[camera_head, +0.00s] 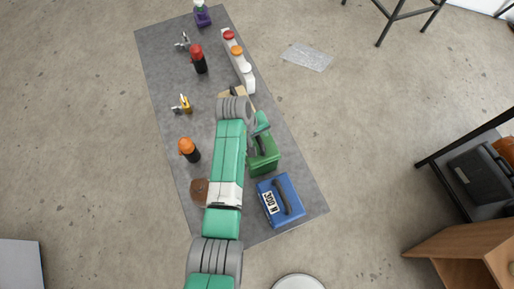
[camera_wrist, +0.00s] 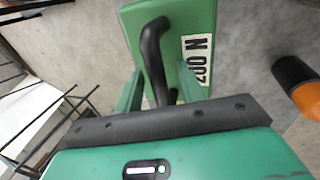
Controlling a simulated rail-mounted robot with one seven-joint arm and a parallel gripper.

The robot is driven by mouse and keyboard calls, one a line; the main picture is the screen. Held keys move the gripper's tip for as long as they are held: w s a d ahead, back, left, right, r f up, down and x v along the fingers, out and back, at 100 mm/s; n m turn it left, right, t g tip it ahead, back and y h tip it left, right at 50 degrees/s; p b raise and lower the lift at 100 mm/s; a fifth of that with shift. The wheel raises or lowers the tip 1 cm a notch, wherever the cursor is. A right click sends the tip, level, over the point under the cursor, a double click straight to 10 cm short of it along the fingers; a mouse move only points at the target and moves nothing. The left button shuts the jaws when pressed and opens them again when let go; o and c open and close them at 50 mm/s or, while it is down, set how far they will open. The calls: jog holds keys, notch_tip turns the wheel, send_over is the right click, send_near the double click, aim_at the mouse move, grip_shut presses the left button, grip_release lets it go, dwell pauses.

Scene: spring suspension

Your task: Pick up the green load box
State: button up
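The green load box (camera_head: 265,163) stands on the grey table right of my arm, partly hidden by my gripper (camera_head: 261,138). In the wrist view the green load box (camera_wrist: 190,25) shows a black curved handle (camera_wrist: 152,50) and a white label reading "200 N". My gripper (camera_wrist: 160,82) is open, with one green finger on each side of the handle. Gaps show between fingers and handle, so I see no grip on it. The handle's lower end is near the dark gripper body; whether it touches cannot be told.
A blue load box (camera_head: 283,203) stands close to the green one, nearer the table's front. An orange-capped bottle (camera_head: 189,150) and a brown object (camera_head: 199,190) are left of my arm. A red-capped bottle (camera_head: 199,60) and a white rail with knobs (camera_head: 239,62) stand farther back.

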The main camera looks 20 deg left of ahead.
grip_shut()
jog(key=shift+r, duration=0.1)
dwell(1.3)
